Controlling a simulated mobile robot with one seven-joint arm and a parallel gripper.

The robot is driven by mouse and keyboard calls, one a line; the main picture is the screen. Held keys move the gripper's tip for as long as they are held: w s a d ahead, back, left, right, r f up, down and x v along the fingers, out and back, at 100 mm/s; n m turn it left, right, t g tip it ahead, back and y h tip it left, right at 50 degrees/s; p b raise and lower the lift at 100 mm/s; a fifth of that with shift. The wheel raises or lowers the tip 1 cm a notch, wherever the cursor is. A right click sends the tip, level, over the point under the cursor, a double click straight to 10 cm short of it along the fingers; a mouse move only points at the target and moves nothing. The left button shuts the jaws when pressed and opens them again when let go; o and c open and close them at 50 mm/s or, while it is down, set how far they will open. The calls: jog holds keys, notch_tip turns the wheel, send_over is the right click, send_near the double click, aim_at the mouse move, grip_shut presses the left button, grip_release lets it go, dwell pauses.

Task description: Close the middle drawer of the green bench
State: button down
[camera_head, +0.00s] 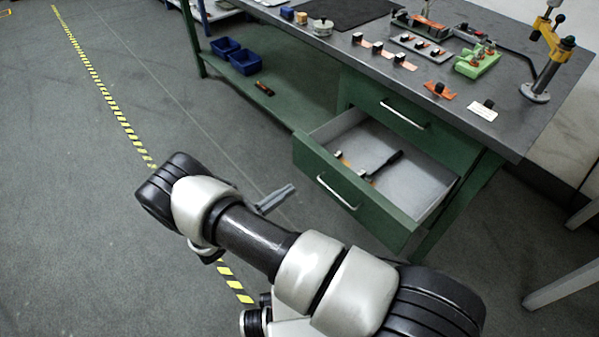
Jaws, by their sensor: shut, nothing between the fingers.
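The green bench (478,172) stands at the right with a dark grey top. One of its drawers (330,180) is pulled far out; it has a green front, a silver bar handle and a pale grey inside. A black-handled tool and small pieces lie in it. The drawer front above it (378,108) is shut. Anything below the open drawer is hidden. My gripper (284,194) shows as grey fingers beyond my arm, shut and empty. In the picture it is left of the open drawer's front, apparently apart from it.
The bench top (440,75) holds small blocks, copper-coloured strips, a green fixture (477,62) and a yellow press (548,50). Blue bins (243,61) sit on the lower shelf. Grey legs (565,290) stand at the right. Open floor (90,200) with striped tape lies left.

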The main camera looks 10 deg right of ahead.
aim_at(319, 179)
jog(key=b+x, duration=0.1)
jog(key=x, duration=1.3)
jog(key=shift+s, duration=0.1)
